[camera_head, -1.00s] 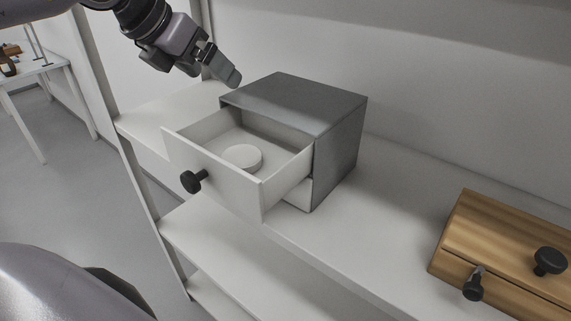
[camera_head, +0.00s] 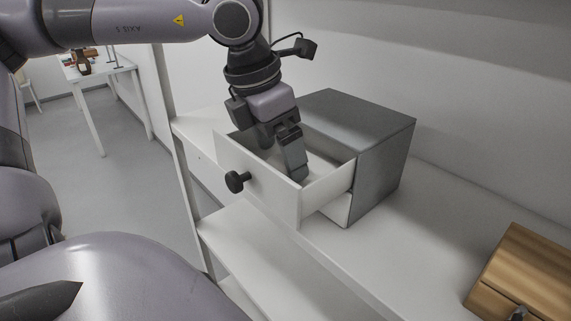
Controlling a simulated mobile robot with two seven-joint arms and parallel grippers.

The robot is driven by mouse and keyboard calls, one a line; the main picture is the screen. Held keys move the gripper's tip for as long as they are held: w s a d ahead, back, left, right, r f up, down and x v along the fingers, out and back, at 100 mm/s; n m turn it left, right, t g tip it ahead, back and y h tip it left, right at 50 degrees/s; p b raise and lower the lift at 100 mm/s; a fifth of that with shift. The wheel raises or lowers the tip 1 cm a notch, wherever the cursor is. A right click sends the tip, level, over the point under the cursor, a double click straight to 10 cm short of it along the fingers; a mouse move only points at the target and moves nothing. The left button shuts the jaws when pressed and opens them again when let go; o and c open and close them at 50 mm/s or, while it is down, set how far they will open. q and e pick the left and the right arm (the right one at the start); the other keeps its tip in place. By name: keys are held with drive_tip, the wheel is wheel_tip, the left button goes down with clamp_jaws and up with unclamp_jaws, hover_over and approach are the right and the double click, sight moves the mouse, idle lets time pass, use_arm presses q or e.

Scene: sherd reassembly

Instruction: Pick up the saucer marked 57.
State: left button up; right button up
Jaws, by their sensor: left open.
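The open white drawer (camera_head: 261,188) of a grey metal cabinet (camera_head: 384,165) stands on a white shelf. My left gripper (camera_head: 294,165) points down into the drawer, its fingers inside the walls. It is open, and I see nothing held in it. A white, round, saucer-like thing showed in this drawer a second ago. It is now hidden behind the gripper, so I cannot tell whether the fingers touch it. No number 57 can be read.
The drawer has a black knob (camera_head: 237,182) on its front. A wooden box (camera_head: 528,270) stands at the lower right. The shelf (camera_head: 425,225) between cabinet and box is clear. A white table (camera_head: 97,75) stands at the far left.

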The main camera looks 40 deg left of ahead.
use_arm(q)
drive_tip(key=shift+x, duration=0.75)
drive_tip(key=shift+c, duration=0.3)
drive_tip(key=c, duration=1.1)
drive_tip(key=shift+r, duration=0.1)
